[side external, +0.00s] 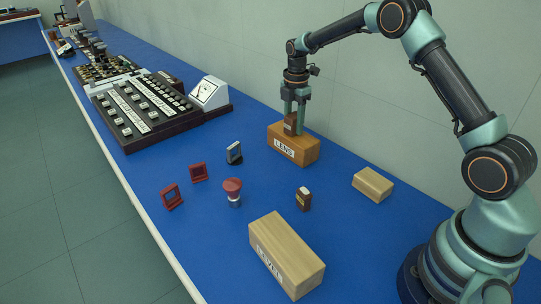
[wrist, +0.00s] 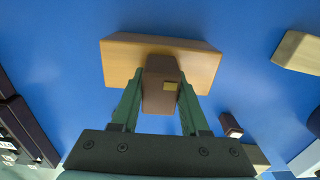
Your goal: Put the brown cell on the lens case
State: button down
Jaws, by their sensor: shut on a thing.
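The brown cell (side external: 290,123) is upright between the fingers of my gripper (side external: 295,112), at the top of the lens case. In the wrist view the cell (wrist: 158,97) is clasped between the two green fingers (wrist: 161,84) and overlaps the near edge of the case. The lens case (side external: 293,149) is an orange-brown wooden block labelled LENS, flat on the blue bench; it also shows in the wrist view (wrist: 118,62). I cannot tell whether the cell's underside touches the case, as that contact is hidden.
A second dark brown cell (side external: 303,198) stands nearer the front. A pale block (side external: 373,185) and a larger labelled pale block (side external: 285,254) lie nearby. Two red frames (side external: 172,197) (side external: 198,172), a red-topped knob (side external: 232,190) and a dark cell (side external: 234,153) stand left. Control panels (side external: 143,112) lie behind.

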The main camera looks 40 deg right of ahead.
aim_at(294, 115)
jog(key=shift+c, duration=2)
grip_release()
jog(key=shift+f, duration=0.15)
notch_tip(294, 115, up, 12)
jog(key=shift+r, duration=0.15)
jog(key=s+a+r+m+t, duration=0.3)
jog(key=s+a+r+m, duration=0.3)
jog(key=s+r+m, duration=0.3)
jog(key=s+a+f+m+t, duration=0.1)
jog(key=s+a+f+m, duration=0.1)
jog(key=s+m, duration=0.2)
jog(key=s+a+f+m+t, duration=0.1)
jog(key=s+m, duration=0.4)
jog(key=s, duration=0.5)
jog(key=shift+s+a+f+t, duration=0.25)
jog(key=shift+a+f+t, duration=0.1)
jog(key=shift+a, duration=0.15)
